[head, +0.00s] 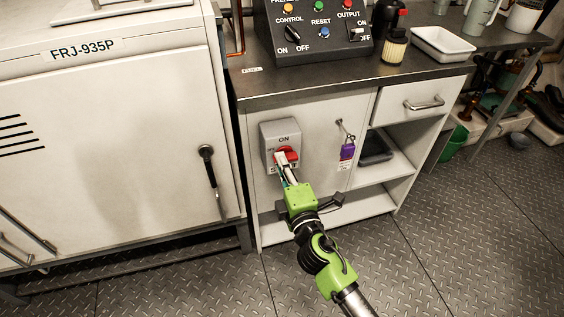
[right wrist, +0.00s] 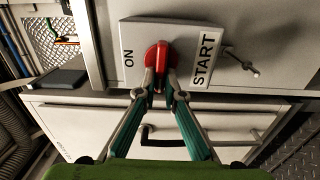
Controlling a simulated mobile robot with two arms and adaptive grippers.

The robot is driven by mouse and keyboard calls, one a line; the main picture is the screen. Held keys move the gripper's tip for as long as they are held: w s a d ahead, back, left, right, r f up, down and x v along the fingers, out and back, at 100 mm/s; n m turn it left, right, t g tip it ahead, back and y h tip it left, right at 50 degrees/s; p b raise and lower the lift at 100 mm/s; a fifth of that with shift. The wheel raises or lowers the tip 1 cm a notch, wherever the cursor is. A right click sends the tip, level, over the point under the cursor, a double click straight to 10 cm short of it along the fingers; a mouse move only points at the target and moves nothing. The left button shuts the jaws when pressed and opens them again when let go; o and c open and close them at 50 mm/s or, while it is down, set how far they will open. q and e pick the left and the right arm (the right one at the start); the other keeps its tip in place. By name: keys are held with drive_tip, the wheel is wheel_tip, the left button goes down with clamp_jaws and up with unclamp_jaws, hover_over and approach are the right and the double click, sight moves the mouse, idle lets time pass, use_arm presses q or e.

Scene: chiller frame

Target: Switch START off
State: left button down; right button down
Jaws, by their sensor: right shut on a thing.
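The START switch is a grey box (head: 268,134) on the front of the white cabinet, with ON above its red handle (head: 288,153). In the right wrist view the red handle (right wrist: 156,54) stands between the ON mark and the START label (right wrist: 206,59). My right gripper (head: 286,168) is at the handle. In the right wrist view its fingertips (right wrist: 159,82) are closed together on the handle. The fingers cover part of the handle and the lower part of the box in the head view. My left gripper does not show.
A purple padlock (head: 347,152) hangs from a hook right of the switch. The large FRJ-935P cabinet (head: 110,130) is at left.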

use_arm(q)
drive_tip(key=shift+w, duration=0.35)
use_arm(e)
drive_tip(key=c, duration=2.2)
unclamp_jaws()
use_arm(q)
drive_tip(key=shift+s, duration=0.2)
use_arm(e)
drive_tip(key=shift+o, duration=0.3)
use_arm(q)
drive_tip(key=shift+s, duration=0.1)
use_arm(e)
drive_tip(key=v, duration=1.2)
